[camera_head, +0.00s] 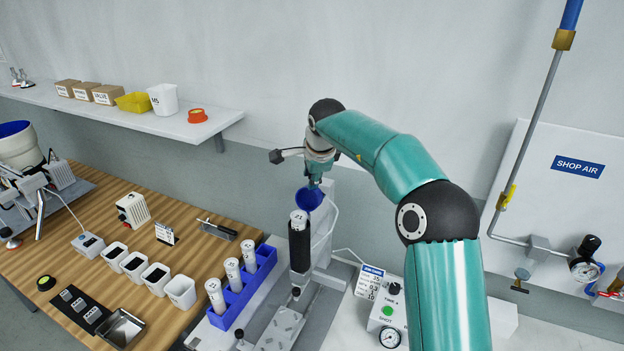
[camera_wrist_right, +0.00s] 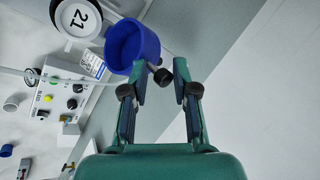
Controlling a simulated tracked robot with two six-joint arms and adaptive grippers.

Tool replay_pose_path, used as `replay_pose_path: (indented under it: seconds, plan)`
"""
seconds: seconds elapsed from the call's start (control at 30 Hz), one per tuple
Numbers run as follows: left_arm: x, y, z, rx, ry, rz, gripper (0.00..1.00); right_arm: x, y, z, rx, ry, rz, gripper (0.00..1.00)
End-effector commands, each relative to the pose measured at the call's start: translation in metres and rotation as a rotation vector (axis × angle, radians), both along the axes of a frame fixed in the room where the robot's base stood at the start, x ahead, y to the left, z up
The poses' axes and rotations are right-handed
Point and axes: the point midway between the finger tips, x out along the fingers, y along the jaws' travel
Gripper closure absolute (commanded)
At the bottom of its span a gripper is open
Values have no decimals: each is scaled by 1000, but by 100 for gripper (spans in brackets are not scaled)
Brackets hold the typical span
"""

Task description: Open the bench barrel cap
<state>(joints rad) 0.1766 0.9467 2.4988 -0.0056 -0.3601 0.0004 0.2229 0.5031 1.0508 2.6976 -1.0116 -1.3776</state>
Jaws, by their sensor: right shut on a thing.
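The bench barrel (camera_head: 300,248) stands upright in its holder, dark with a white top marked 21. Its numbered white top (camera_wrist_right: 78,18) also shows in the right wrist view. The blue cap (camera_head: 309,199) is tilted, off to the upper right of the barrel's top, and its open hollow shows in the right wrist view (camera_wrist_right: 131,47). Whether the cap is joined to the barrel cannot be told. My left gripper is out of view.
A blue rack (camera_head: 243,291) with several white tubes stands left of the barrel. A control box (camera_head: 388,312) with a gauge is at the right. White cups (camera_head: 181,292) stand on the wooden bench. A shelf (camera_head: 170,122) runs along the wall.

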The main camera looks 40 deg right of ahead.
Motion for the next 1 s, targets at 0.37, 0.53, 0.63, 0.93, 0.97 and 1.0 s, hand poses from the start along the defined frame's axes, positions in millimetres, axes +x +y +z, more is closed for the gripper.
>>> replay_pose_path:
  seconds: [0.37,0.53,0.63,0.93,0.97,1.0]
  plan:
    - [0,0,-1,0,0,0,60,0,3,-12,13,32,5,100]
    - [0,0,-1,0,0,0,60,0,4,-12,12,31,6,57]
    - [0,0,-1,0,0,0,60,1,4,-10,11,27,7,57]
    - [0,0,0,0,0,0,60,2,4,-6,9,18,7,57]
    - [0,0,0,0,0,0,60,2,4,-6,9,18,7,57]
    - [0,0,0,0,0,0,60,2,4,-5,8,17,7,57]
